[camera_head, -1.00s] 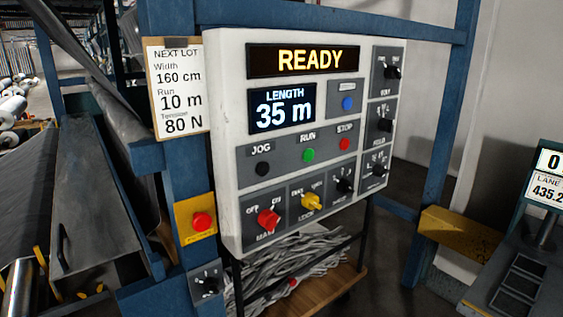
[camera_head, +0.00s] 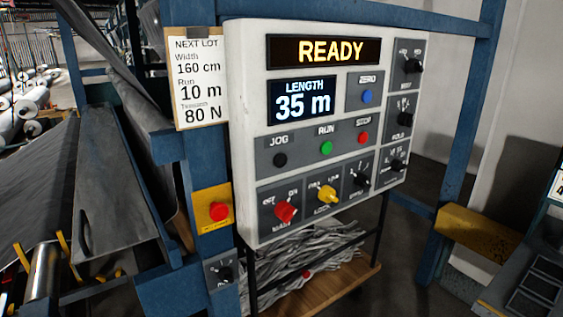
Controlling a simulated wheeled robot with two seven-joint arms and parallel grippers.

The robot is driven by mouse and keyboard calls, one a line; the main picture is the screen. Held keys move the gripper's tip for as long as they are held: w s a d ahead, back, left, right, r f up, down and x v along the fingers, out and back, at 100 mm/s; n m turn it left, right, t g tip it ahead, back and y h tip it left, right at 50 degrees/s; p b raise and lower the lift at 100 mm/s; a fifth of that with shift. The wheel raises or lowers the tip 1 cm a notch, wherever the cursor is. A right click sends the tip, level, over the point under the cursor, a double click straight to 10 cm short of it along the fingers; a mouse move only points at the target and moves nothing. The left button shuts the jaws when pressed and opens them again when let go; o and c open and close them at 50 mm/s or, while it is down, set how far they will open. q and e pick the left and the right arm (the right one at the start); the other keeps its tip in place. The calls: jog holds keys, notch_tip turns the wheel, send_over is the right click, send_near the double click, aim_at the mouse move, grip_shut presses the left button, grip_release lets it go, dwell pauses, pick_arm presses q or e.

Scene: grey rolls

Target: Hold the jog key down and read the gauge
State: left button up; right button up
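The black jog key (camera_head: 280,160) is a round button under the JOG label, at the left of the button row on the grey-white control panel (camera_head: 243,130). Nothing touches it. The green run button (camera_head: 326,148) and red stop button (camera_head: 363,138) are to its right. The length display (camera_head: 302,104) reads 35 m, and the status display (camera_head: 325,51) above it reads READY. I cannot tell which thing is the gauge. Neither of my grippers is in view.
A NEXT LOT card (camera_head: 201,85) left of the panel reads 160 cm, 10 m, 80 N. A red button on a yellow plate (camera_head: 218,212) is on the blue post. A yellow beam (camera_head: 487,237) juts out at right. Grey strips lie on a wooden shelf (camera_head: 318,290) below.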

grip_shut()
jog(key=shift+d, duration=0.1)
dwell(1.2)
